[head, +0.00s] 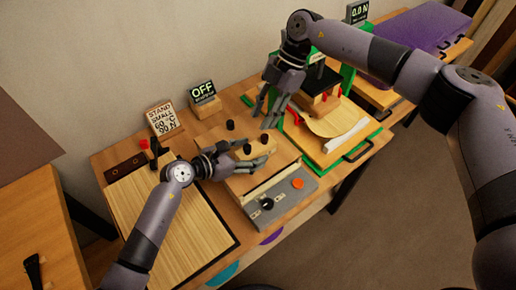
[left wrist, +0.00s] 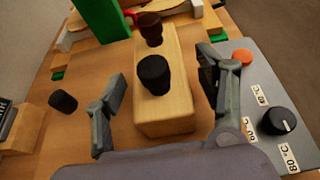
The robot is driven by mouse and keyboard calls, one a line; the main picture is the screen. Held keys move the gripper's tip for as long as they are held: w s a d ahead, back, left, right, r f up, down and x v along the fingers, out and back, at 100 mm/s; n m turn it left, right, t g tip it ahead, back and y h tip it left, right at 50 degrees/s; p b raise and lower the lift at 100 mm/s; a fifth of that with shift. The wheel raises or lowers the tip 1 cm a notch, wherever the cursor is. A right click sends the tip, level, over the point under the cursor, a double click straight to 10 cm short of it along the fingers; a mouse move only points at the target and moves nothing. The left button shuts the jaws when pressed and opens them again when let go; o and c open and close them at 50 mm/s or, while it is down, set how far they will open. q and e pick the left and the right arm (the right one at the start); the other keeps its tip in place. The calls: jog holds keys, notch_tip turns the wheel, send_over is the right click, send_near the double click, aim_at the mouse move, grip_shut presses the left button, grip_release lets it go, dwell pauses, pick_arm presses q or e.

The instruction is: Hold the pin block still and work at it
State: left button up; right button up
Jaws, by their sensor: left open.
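The pin block (left wrist: 172,115) is a pale wooden block with one black peg (left wrist: 154,74) and one dark brown peg (left wrist: 150,28) standing in its top. In the head view it lies mid-bench, partly hidden by my left gripper (head: 262,155). In the left wrist view my left gripper (left wrist: 160,85) is open, with one finger on each side of the block and a gap on both sides. My right gripper (head: 268,118) points down above the bench, beyond the block and beside the green frame. Its finger opening is unclear.
A grey control box (head: 278,200) with a black knob and orange button sits close to the block. A loose black peg (left wrist: 62,101) stands on the bench. An "OFF" display (head: 203,92), a sign (head: 162,118), a slatted mat (head: 185,225) and a green-edged station (head: 345,150) surround it.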

aim_at(258, 150)
pick_arm(q)
jog(key=shift+x, duration=1.65)
jog(key=shift+c, duration=0.5)
jog(key=c, duration=1.2)
